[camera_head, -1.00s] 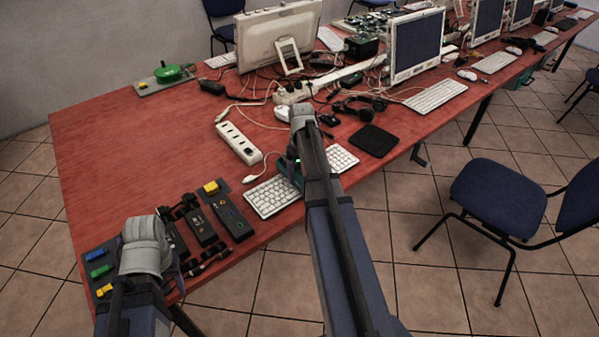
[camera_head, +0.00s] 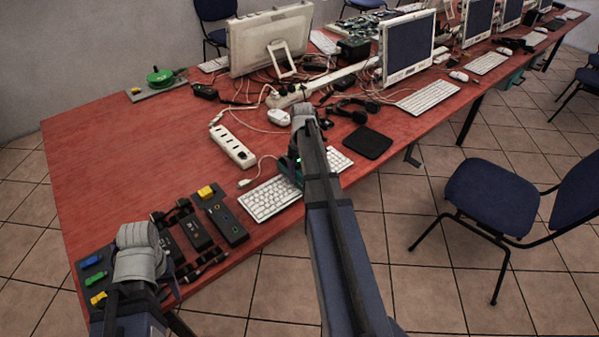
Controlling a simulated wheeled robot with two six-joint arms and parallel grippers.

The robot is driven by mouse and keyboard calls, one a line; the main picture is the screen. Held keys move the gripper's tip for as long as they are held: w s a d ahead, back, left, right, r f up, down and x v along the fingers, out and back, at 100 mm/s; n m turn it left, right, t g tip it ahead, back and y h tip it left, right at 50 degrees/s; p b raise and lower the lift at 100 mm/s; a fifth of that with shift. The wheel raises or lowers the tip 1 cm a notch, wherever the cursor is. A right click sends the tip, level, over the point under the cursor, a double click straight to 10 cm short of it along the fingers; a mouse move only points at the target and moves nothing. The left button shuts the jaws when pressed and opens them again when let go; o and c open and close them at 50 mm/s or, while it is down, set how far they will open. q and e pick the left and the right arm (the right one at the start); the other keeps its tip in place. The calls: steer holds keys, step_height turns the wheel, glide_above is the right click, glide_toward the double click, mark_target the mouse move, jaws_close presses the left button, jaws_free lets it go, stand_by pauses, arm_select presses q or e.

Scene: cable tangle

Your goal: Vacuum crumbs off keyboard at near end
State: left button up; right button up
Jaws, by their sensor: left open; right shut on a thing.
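The white keyboard (camera_head: 268,199) at the near end lies along the table's front edge. My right arm crosses over it and hides its middle and part of its right half. My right gripper (camera_head: 296,166) is shut on a small dark teal thing (camera_head: 289,168), probably the hand vacuum, at the keyboard's middle. I cannot tell whether it touches the keys. Crumbs are too small to make out. My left gripper (camera_head: 168,272) is open at the table's near left corner, beside the button panel, its fingers mostly hidden by its own wrist.
A button panel (camera_head: 95,276) and dark boxes (camera_head: 225,219) lie left of the keyboard. Cables tangle further back. The table's left part (camera_head: 120,160) is clear.

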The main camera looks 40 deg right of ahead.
steer(key=shift+d, duration=0.15)
steer(key=shift+w+d, duration=0.1)
steer(key=shift+d, duration=1.15)
steer(key=shift+d, duration=0.1)
steer(key=shift+w+d, duration=0.1)
steer(key=shift+d, duration=1.2)
steer(key=shift+d, duration=0.2)
steer(key=shift+w+d, duration=0.1)
steer(key=shift+d, duration=1.1)
step_height(320, 180, up, 7)
steer(key=p, duration=0.7)
